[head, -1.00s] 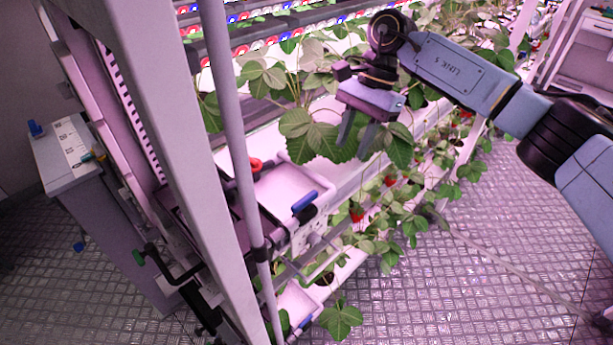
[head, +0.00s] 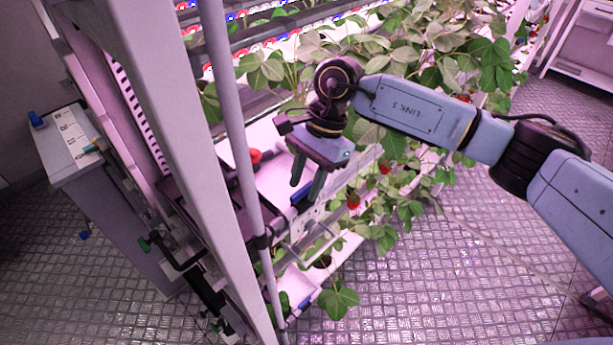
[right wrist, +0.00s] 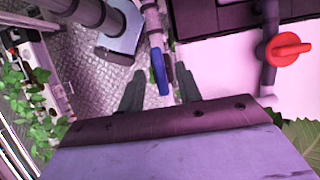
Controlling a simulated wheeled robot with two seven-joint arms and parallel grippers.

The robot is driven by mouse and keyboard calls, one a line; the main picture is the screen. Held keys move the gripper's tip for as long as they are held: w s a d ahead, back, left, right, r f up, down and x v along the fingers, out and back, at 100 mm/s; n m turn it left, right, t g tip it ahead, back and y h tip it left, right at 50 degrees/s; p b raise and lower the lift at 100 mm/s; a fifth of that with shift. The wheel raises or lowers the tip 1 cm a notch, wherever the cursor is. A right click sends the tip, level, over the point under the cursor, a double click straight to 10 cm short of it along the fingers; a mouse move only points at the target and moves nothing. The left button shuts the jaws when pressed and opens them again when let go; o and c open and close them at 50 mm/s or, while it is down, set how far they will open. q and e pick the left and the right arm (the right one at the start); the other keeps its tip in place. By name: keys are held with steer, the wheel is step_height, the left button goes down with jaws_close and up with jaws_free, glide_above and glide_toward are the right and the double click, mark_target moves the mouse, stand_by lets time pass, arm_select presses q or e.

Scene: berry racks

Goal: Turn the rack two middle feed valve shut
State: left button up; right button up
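A blue lever handle (head: 301,196) sits on the pipework at the rack's near end, below and beside the fingertips in the head view. My right gripper (head: 304,190) is open above it, with fingers pointing down. In the right wrist view the blue handle (right wrist: 160,72) lies between the two fingertips (right wrist: 160,78), with a gap on each side; I cannot tell how deep it is between them. A red valve handle (head: 255,157) is on the tray level behind; it also shows in the right wrist view (right wrist: 288,49). My left gripper is not in view.
A grey upright post (head: 235,130) stands just left of the gripper. Strawberry plants (head: 390,215) hang along the rack to the right. A lower blue handle (head: 305,302) sits beneath. A grey cabinet (head: 75,165) stands at left.

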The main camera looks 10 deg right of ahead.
jaws_close()
